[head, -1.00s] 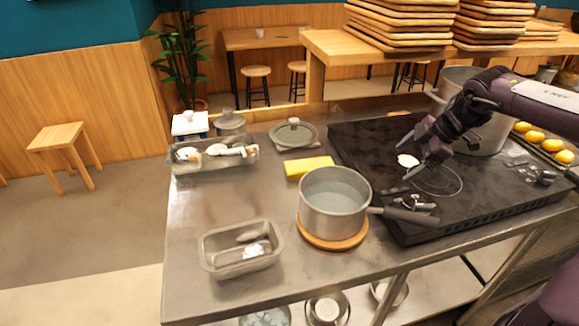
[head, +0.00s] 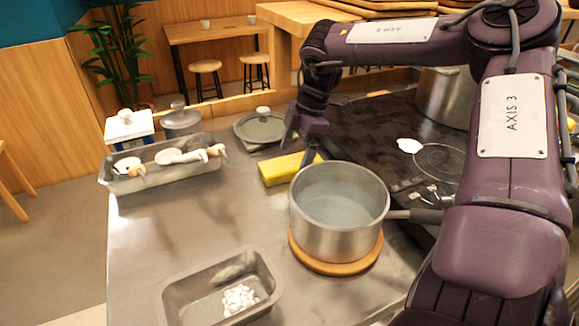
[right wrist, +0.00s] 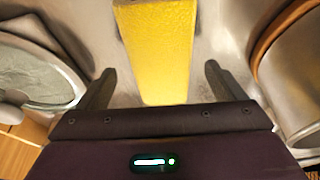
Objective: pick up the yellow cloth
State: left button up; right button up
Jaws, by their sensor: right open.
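The yellow cloth (head: 284,169) is a flat rectangular block lying on the steel counter, behind the pot and beside the black cooktop. In the right wrist view the cloth (right wrist: 158,50) runs lengthwise into the space ahead of the jaws. My right gripper (head: 300,146) is above the cloth's far right end and partly hides it in the head view. In the right wrist view its two fingers (right wrist: 158,85) are apart, one on each side of the cloth's near end, with gaps on both sides. Nothing is held. My left gripper is out of view.
A pot (head: 338,215) stands on a round wooden board (head: 335,262), close to the cloth. A lid (head: 262,127) lies behind the cloth. The cooktop (head: 365,125) is on the right. A tray with utensils (head: 165,178) and a metal tin (head: 180,300) are on the left, with bare counter between.

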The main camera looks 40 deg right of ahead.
jog(key=shift+x, duration=1.4)
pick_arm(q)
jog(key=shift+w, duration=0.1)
pick_arm(e)
jog(key=c, duration=1.2)
jog(key=shift+o, duration=0.2)
jog(key=shift+r, duration=0.2)
notch_tip(320, 180, up, 9)
jog(key=shift+f, duration=0.2)
notch_tip(320, 180, up, 10)
jog(key=p, duration=0.2)
send_over(292, 160)
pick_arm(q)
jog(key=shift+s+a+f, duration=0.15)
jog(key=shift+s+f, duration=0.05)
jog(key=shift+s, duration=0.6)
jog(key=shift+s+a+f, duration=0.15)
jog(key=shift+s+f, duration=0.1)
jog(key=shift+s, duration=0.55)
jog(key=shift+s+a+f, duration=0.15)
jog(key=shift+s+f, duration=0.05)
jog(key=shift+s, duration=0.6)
pick_arm(e)
jog(key=shift+s+r, duration=0.15)
jog(key=shift+r, duration=0.45)
jog(key=o, duration=0.3)
jog(key=c, duration=0.3)
